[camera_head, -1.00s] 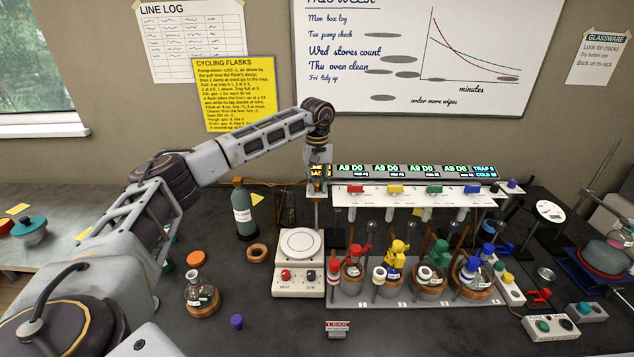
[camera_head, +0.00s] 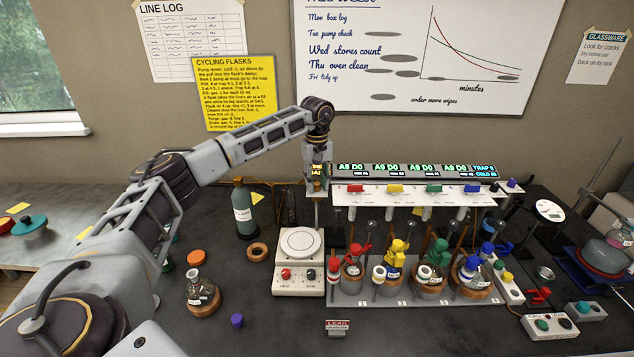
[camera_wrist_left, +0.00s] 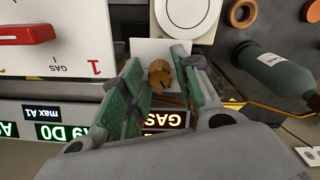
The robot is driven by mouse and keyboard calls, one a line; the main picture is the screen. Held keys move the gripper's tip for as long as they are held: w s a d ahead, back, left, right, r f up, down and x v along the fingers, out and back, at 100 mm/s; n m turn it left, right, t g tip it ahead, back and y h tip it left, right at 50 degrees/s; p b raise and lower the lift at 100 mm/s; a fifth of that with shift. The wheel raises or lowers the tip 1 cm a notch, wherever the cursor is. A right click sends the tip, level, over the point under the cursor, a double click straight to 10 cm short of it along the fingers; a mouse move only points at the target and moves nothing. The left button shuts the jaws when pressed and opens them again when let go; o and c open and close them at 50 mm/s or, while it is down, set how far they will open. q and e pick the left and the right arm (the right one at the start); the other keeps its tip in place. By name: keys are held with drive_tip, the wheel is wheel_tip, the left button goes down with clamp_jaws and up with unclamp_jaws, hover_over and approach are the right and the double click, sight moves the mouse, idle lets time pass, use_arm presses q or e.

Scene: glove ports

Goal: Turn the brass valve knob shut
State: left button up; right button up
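The brass valve knob (camera_wrist_left: 158,78) shows in the left wrist view on a white plate, between the two green-padded fingers of my left gripper (camera_wrist_left: 157,60). The fingers are spread, with a visible gap on each side of the knob. In the head view my left gripper (camera_head: 317,168) points down at the left end of the gas rail, and a small bit of brass (camera_head: 317,186) shows beneath it. The fingers mostly hide the knob there. My right gripper is not in view.
The white valve panel (camera_head: 412,198) with coloured handles is just right of the gripper, below a lit display strip (camera_head: 420,171). A hotplate (camera_head: 299,262) and a green gas bottle (camera_head: 243,210) stand below and left. Several flasks with coloured clamps crowd the rack (camera_head: 400,298).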

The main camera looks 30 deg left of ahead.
sight(317, 182)
use_arm(q)
drive_tip(key=shift+r, duration=0.45)
wheel_tip(317, 182, up, 11)
idle(0.6)
